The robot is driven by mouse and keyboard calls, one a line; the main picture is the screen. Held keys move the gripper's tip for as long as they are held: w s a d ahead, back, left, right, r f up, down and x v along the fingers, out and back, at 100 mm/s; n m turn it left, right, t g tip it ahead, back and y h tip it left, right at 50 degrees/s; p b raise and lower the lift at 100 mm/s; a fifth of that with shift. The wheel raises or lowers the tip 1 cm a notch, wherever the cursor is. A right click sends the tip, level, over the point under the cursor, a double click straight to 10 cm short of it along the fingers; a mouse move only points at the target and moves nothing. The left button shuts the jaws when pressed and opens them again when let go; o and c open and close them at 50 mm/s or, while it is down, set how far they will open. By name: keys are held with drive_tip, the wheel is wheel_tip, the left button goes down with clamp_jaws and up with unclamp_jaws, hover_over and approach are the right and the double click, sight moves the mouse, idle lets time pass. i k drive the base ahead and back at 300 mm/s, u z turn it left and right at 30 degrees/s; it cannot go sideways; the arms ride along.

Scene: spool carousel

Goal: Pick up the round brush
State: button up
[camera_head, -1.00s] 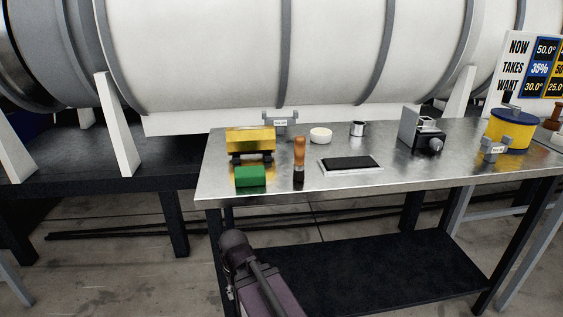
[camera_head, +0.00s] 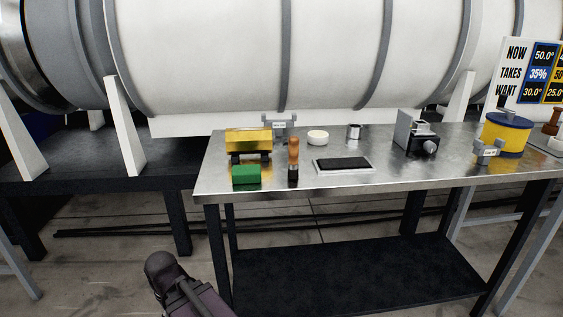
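The round brush (camera_head: 293,160) stands upright near the front edge of the metal table (camera_head: 390,182). It has an orange-brown wooden handle on top and a dark lower end. It stands between a green block (camera_head: 246,174) on its left and a flat black pad with a pale rim (camera_head: 343,165) on its right. Part of my arm shows at the bottom, below and left of the table, well apart from the brush. My gripper's fingers do not show.
A yellow block on dark supports (camera_head: 249,140) stands behind the green block. A white round dish (camera_head: 317,138), a metal cup (camera_head: 354,131), a grey device (camera_head: 415,135) and a yellow-blue drum (camera_head: 506,134) stand further right. A large white tank (camera_head: 230,60) rises behind the table.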

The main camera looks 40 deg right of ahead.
sight(294, 141)
drive_tip(key=u, duration=0.1)
drive_tip(key=k, duration=1.85)
drive_tip(key=z, duration=0.75)
drive_tip(key=i, duration=1.05)
